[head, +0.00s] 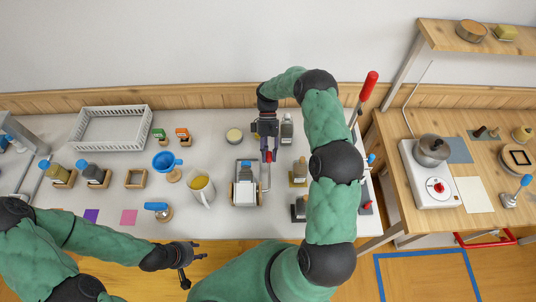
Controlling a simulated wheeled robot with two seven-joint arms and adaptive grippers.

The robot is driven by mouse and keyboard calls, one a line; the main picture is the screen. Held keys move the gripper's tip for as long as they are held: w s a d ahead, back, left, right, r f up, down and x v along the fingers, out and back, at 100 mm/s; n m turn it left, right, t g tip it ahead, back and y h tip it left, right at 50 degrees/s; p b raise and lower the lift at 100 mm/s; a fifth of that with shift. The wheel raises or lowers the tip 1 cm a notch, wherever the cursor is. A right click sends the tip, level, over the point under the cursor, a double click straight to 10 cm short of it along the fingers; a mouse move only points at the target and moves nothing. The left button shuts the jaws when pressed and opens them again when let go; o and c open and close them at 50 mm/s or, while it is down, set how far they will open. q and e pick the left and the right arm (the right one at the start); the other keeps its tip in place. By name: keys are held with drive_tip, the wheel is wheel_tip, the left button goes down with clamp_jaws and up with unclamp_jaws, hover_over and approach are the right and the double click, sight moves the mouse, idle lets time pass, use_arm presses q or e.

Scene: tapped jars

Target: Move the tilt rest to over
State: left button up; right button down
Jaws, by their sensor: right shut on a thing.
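The tilt rest (245,194) looks to be the pale grey block with wooden round sides on the white table, in front of my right gripper. A grey lever with a red knob (268,157) stands up at its right side. My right gripper (267,149) points down at the back of the rest and is shut on the red-knobbed lever; its fingers partly hide the knob. A jar with a blue tap (246,164) lies at the back of the rest. My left gripper (197,264) is open and empty in front of the table's front edge.
A white pitcher (202,192) and a blue funnel (166,162) on a stand are left of the rest. Small wooden stands (298,175) are at the right. A white crate (111,129) sits at the back left.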

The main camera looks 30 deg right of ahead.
drive_tip(key=shift+w+d+f+b, duration=0.1)
drive_tip(key=shift+d+f+b, duration=0.1)
drive_tip(key=shift+f+b, duration=0.35)
drive_tip(key=shift+f, duration=0.35)
drive_tip(key=c, duration=1.1)
unclamp_jaws()
drive_tip(key=shift+o, duration=0.3)
drive_tip(key=shift+d, duration=0.15)
drive_tip(key=shift+r, duration=0.2)
drive_tip(key=v, duration=1.1)
drive_tip(key=shift+w+r, duration=0.15)
drive_tip(key=shift+w, duration=0.15)
drive_tip(key=shift+d, duration=0.15)
